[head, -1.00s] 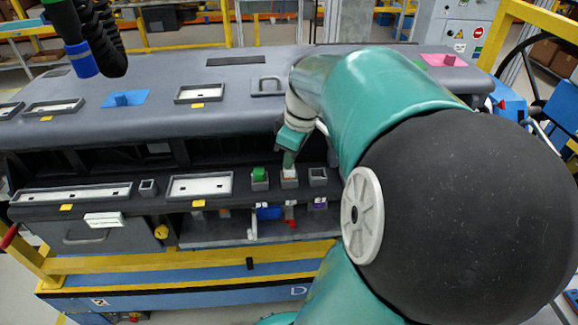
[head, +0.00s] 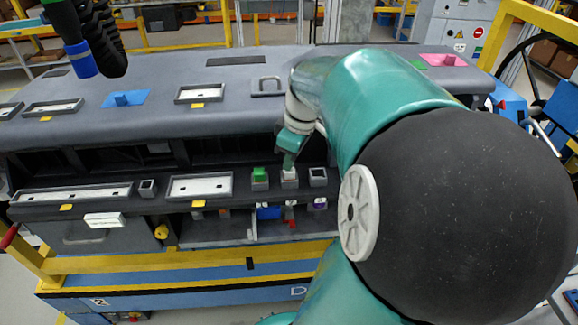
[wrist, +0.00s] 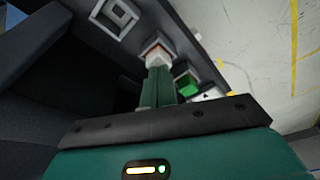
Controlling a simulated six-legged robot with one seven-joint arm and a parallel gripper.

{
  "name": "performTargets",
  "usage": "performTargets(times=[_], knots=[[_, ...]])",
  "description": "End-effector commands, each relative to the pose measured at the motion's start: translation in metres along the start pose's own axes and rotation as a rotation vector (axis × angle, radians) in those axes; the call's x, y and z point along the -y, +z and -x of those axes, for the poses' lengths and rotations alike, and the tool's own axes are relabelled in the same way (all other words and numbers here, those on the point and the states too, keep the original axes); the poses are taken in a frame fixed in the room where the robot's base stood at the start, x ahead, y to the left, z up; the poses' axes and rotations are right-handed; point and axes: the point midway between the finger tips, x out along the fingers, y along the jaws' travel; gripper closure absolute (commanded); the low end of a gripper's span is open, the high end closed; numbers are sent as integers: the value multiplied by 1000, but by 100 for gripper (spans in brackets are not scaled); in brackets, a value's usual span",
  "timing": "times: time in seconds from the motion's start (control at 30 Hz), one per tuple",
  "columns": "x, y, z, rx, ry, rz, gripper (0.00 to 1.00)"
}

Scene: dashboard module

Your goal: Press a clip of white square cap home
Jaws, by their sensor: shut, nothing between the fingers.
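The white square cap (head: 290,173) sits in the middle of three small square sockets on the dashboard's lower ledge. It also shows in the wrist view (wrist: 157,50), right beyond my fingertips. My gripper (head: 288,160) points down on it, shut and empty, with the green fingers (wrist: 158,72) at or very near its top. I cannot tell whether they touch. The fingers hide part of the cap, and its clips cannot be made out.
A green cap (head: 259,173) sits in the socket to the left, and an empty socket (head: 318,176) is to the right. The dashboard's upper hood (head: 225,135) overhangs behind. A blue part (head: 268,212) and a red part (head: 290,217) lie below the ledge.

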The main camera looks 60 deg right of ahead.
Motion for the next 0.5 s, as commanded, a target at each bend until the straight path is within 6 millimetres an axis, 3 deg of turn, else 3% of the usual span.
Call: performTargets(times=[0.5], knots=[[-1, -10, 47, -4, 4, 1, 100]])
